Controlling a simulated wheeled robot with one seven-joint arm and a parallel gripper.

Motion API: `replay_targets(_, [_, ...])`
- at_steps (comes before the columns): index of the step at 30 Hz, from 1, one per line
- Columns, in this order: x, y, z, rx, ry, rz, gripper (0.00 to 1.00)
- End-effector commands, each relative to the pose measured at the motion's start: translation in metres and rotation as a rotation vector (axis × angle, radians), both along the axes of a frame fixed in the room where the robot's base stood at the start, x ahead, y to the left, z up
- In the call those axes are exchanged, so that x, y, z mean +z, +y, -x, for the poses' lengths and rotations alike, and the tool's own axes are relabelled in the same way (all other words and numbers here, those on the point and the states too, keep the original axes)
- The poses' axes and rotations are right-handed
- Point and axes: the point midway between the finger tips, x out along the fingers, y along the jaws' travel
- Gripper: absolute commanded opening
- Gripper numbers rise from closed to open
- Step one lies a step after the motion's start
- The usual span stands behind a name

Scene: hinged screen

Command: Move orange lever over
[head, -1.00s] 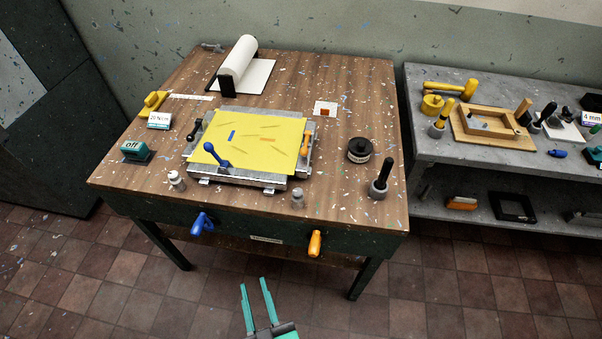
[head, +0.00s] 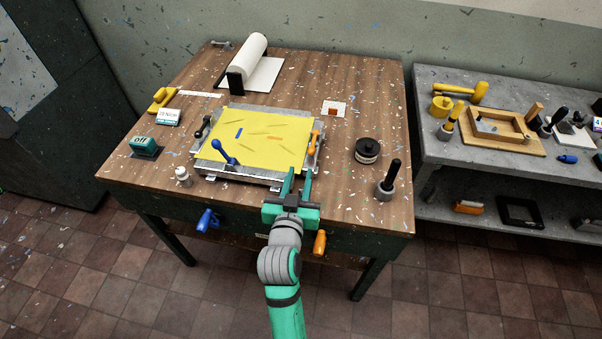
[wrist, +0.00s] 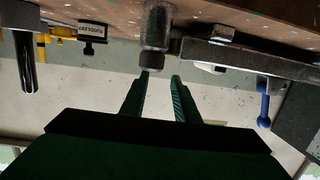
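The orange lever (head: 314,141) stands at the right side of the metal-framed screen with its yellow sheet (head: 262,155) on the table. My gripper (head: 299,173) is over the table's front part, just in front of the screen's lower right corner and nearer than the lever. Its two fingers are apart with nothing between them, apart from the lever. In the wrist view, a grey post (wrist: 155,38) is just beyond the open fingertips (wrist: 161,74). I cannot make out the orange lever in the wrist view.
A blue lever (head: 222,150) stands at the screen's front left. An orange handle (head: 320,243) and a blue handle (head: 207,220) stick out from the table's front. A black-handled tool (head: 389,180) and a dark round tin (head: 368,150) stand to the right.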

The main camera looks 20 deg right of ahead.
Motion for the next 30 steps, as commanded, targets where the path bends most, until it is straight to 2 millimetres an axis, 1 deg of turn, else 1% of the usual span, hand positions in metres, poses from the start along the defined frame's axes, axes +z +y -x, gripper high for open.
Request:
replay_targets(1, [0.002,-0.010,-0.001,-0.023,0.000,-0.004,0.28])
replay_targets(3, [0.002,-0.019,-0.003,-0.043,0.003,-0.012,0.28])
replay_targets(8, [0.001,-0.027,-0.006,-0.057,0.004,-0.016,0.28])
replay_targets(11, [-0.001,-0.031,-0.012,-0.057,0.004,-0.016,0.28])
replay_targets(27, [-0.012,-0.070,-0.066,-0.055,0.003,-0.016,0.28])
replay_targets(28, [-0.012,-0.071,-0.068,-0.055,0.003,-0.016,0.26])
replay_targets(29, [-0.013,-0.070,-0.067,-0.054,0.004,-0.016,0.19])
replay_targets(30, [-0.012,-0.070,-0.066,-0.054,0.004,-0.016,0.09])
